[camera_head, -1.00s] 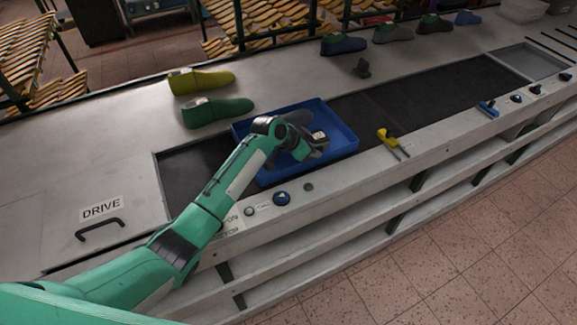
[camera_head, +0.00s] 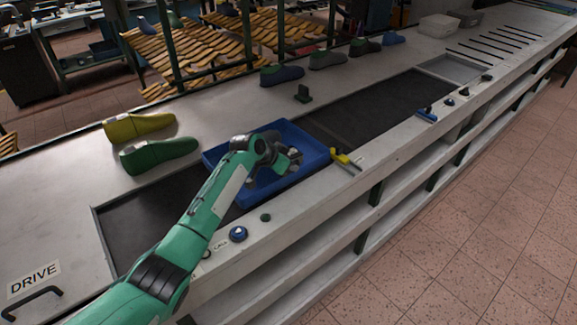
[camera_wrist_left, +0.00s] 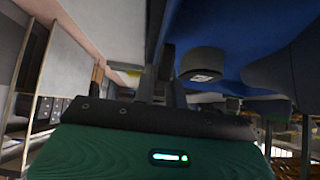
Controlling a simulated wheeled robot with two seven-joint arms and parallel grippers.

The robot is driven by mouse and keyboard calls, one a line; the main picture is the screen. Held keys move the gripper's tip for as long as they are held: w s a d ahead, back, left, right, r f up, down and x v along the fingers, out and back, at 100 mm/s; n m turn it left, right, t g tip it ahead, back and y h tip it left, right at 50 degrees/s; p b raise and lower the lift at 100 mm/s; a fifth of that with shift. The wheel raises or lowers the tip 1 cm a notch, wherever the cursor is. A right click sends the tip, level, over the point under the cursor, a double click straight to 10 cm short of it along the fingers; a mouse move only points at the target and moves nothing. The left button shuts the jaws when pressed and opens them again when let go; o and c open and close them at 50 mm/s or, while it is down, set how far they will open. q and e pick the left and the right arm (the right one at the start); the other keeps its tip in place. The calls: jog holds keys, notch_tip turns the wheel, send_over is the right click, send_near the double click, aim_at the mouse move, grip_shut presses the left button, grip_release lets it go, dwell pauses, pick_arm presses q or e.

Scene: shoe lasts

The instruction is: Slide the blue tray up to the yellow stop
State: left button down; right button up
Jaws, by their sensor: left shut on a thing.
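The blue tray (camera_head: 222,158) sits on the dark track, with a dark grey shoe last partly hidden inside it. My left gripper (camera_head: 291,168) is at the tray's near side and is shut on its wall; the fingertips are hard to make out. In the left wrist view, the fingers (camera_wrist_left: 167,88) meet beside the tray's blue surface (camera_wrist_left: 232,35). The yellow stop (camera_head: 345,159) is on the near track edge, right by the tray's right near corner; I cannot tell whether they touch. My right gripper is not in view.
A yellow last (camera_head: 138,126) and a green last (camera_head: 158,154) lie left of the tray. Beyond the stop, the dark track (camera_head: 375,108) is clear. A blue clamp-like piece (camera_head: 427,115) and a blue button (camera_head: 238,234) are on the near edge. Several lasts line the back.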

pick_arm(q)
jog(key=c, duration=1.4)
grip_release()
jog(key=shift+d+r, duration=0.1)
jog(key=shift+c, duration=0.2)
jog(key=b+v, duration=0.2)
jog(key=v, duration=1.1)
jog(key=shift+a+r, duration=0.25)
jog(key=shift+a, duration=0.05)
jog(key=shift+s+f, duration=0.1)
jog(key=shift+s, duration=0.1)
